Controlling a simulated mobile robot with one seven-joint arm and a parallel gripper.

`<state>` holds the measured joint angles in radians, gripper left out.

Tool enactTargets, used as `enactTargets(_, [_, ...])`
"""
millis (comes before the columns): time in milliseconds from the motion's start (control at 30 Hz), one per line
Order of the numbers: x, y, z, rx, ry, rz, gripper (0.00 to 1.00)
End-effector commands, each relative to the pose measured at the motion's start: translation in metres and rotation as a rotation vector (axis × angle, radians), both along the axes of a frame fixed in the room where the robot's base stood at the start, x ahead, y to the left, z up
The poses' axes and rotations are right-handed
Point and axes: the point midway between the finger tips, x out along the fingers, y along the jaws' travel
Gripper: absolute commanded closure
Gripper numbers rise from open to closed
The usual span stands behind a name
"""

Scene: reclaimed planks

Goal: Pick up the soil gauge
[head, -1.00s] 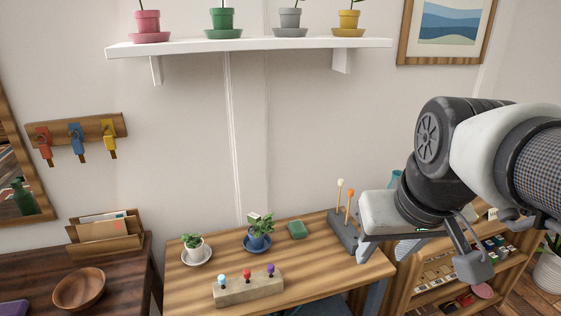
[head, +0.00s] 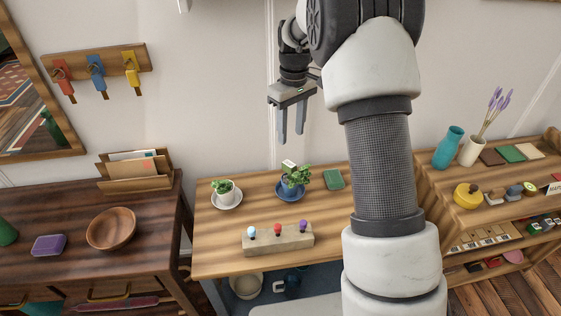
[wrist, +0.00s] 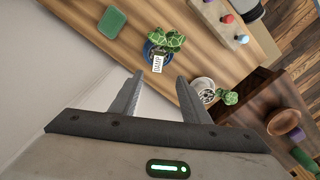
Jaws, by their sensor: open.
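The soil gauge (head: 289,164) appears to be the small white-headed piece standing in the blue pot (head: 291,186) among green leaves. In the wrist view the gauge (wrist: 157,64) shows a white face that seems to read "DAMP". Its lower part is hidden in the pot. My gripper (head: 291,140) is open and empty, fingers pointing down, above the pot in the head view. In the wrist view the gripper (wrist: 160,80) has its fingertips just below the gauge in the picture, and nothing is between them.
A white potted plant (head: 224,193) stands left of the blue pot. A green block (head: 334,180) lies to its right. A wooden block with coloured knobs (head: 278,240) is in front. My arm hides the right part of the table (head: 225,258).

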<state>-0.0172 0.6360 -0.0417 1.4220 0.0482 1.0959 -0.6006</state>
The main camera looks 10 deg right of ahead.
Motion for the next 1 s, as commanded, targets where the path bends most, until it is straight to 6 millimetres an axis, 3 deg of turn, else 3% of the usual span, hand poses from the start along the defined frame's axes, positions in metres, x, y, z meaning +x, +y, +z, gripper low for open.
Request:
enactTargets(400, [-0.002, 0.002, -0.089, 0.000, 0.004, -0.002, 0.58])
enactTargets(733, [-0.001, 0.002, -0.117, -0.001, 0.002, -0.002, 0.58])
enactTargets(1000, [0.005, 0.002, -0.155, 0.000, 0.002, -0.002, 0.58])
